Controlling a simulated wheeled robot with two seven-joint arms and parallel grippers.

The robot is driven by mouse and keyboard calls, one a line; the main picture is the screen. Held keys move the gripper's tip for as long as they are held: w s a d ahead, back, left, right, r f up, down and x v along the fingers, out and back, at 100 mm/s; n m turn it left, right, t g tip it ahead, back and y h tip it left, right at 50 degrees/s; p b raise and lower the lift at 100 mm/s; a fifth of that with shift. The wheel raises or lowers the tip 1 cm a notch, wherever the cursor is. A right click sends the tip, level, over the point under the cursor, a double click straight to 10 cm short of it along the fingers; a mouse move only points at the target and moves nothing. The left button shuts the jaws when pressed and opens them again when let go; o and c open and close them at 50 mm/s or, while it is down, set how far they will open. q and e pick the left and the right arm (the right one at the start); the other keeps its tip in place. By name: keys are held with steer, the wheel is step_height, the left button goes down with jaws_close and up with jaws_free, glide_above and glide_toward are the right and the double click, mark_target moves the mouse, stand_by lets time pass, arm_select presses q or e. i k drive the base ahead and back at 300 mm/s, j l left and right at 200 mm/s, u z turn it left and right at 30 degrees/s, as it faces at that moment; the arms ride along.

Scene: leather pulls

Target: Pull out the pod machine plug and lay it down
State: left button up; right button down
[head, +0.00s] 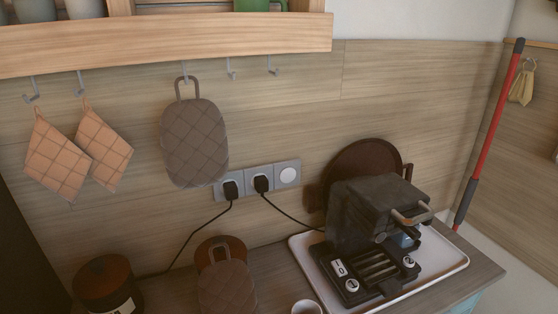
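A wall socket strip (247,181) holds two black plugs side by side, with a round white switch or cover (288,174) at its right end. The right plug (262,184) has a black cord running down to the right, toward a dark machine (368,208) that appears to be the pod machine. The left plug (230,190) has a cord running down to the left, behind the counter items. Both plugs sit in the strip. The machine stands on a white tray (449,270). Neither of my grippers is in view.
A quilted brown pot holder (195,142) hangs just left of the sockets; another (227,288) stands below. A dark canister (104,284) and a white cup (306,307) stand at the front. Bare counter (268,268) shows between the lower pot holder and tray.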

mark_target(260, 183)
steer(key=i+l+u, duration=0.1)
steer(key=l+u, duration=0.2)
steer(key=l, duration=0.9)
steer(key=l+u, duration=0.25)
steer(key=l, duration=1)
steer(key=k, duration=0.05)
